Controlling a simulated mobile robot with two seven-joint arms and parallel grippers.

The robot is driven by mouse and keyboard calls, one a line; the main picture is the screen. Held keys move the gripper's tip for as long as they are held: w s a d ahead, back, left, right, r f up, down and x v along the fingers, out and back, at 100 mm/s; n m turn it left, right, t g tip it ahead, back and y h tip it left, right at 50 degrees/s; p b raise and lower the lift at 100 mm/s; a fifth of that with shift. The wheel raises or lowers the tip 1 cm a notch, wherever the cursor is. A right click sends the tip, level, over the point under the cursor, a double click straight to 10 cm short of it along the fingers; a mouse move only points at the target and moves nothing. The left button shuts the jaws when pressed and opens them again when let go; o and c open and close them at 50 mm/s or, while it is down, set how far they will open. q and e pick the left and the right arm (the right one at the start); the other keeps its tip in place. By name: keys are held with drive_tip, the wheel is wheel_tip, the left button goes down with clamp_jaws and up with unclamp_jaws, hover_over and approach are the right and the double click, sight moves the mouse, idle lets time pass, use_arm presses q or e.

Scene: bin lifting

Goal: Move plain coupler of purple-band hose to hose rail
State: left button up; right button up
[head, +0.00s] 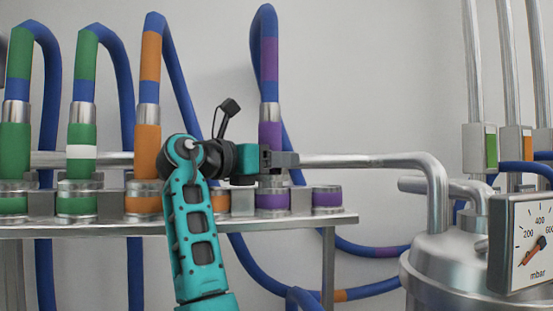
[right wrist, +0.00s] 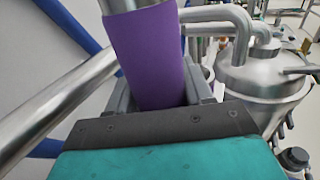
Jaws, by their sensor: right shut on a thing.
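The purple-band hose (head: 269,57) is blue with a purple band and arches above the rail. Its purple coupler (head: 270,135), with no white stripe visible, hangs upright under a metal collar. My right gripper (head: 280,160) is shut on this coupler. In the right wrist view the purple coupler (right wrist: 150,60) stands between the grey fingers. The coupler is above the left purple-marked socket (head: 271,201) on the hose rail (head: 345,217); the gripper hides its lower part, so I cannot tell whether it is seated. My left gripper is not in view.
Green and orange couplers (head: 147,150) stand on the rail to the left, one green with a white stripe. An orange-marked socket (head: 220,202) and another purple-marked socket (head: 327,198) flank the coupler. A metal vessel (head: 440,262) with a gauge (head: 525,243) stands right.

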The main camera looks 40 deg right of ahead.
drive_tip(key=shift+w+f, duration=0.1)
drive_tip(key=shift+f, duration=0.65)
idle(0.5)
drive_tip(key=o, duration=1.4)
drive_tip(key=shift+f, duration=0.1)
drive_tip(key=shift+c, duration=0.2)
drive_tip(key=shift+a, duration=0.1)
drive_tip(key=a, duration=1.1)
drive_tip(key=shift+w+a+r+b, duration=0.3)
drive_tip(key=shift+w+a+r, duration=0.05)
drive_tip(key=shift+w, duration=0.05)
drive_tip(key=shift+a+r, duration=0.15)
drive_tip(key=shift+a, duration=0.45)
drive_tip(key=shift+s, duration=0.1)
